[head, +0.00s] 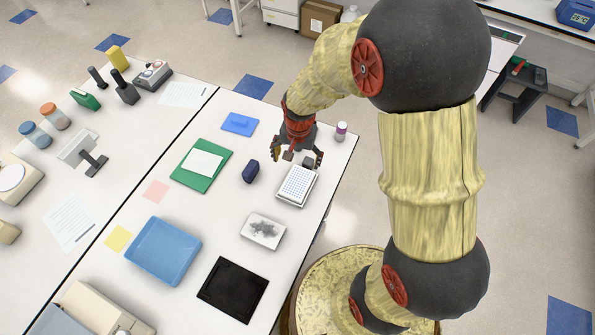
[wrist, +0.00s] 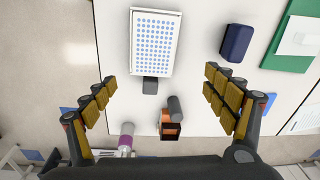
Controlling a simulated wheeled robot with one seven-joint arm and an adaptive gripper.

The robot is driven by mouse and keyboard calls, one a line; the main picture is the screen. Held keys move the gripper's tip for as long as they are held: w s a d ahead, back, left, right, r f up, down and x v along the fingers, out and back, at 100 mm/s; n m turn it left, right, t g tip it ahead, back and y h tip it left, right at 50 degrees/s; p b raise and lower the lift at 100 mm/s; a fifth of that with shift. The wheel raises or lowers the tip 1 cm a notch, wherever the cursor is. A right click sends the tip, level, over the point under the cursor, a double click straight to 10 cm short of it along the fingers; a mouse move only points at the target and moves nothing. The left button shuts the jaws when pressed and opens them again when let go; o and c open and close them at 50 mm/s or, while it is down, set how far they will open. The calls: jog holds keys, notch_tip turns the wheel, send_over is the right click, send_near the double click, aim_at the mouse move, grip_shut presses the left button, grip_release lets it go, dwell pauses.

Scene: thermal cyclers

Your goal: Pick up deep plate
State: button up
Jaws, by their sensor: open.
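The deep plate (head: 297,184) is a white rectangular block with a grid of blue wells on top. It lies on the white table near its right edge. In the wrist view the plate (wrist: 155,45) sits at the top, left of centre. My gripper (head: 297,162) is open and empty, just behind the plate in the head view. In the wrist view its two spread fingers (wrist: 158,97) stand below the plate, one to each side, apart from it. The height of the fingertips above the table is hard to tell.
A dark blue object (head: 250,170) stands left of the plate. A purple-and-white vial (head: 341,130) stands at the back right corner. A white tray with grey marks (head: 263,231), a black tray (head: 233,289), a blue tray (head: 163,250) and a green folder (head: 201,166) lie around.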

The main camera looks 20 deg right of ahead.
jog(key=m+g+p, duration=0.1)
jog(key=m+p, duration=0.1)
jog(key=p, duration=0.2)
send_near(297, 182)
jog(key=shift+w+f, duration=0.2)
notch_tip(297, 182, down, 8)
jog(key=shift+s+d+f+p, duration=0.1)
jog(key=shift+s+p, duration=0.05)
jog(key=shift+p, duration=0.2)
jog(key=shift+c, duration=0.6)
jog(key=c, duration=1.1)
jog(key=shift+c, duration=0.4)
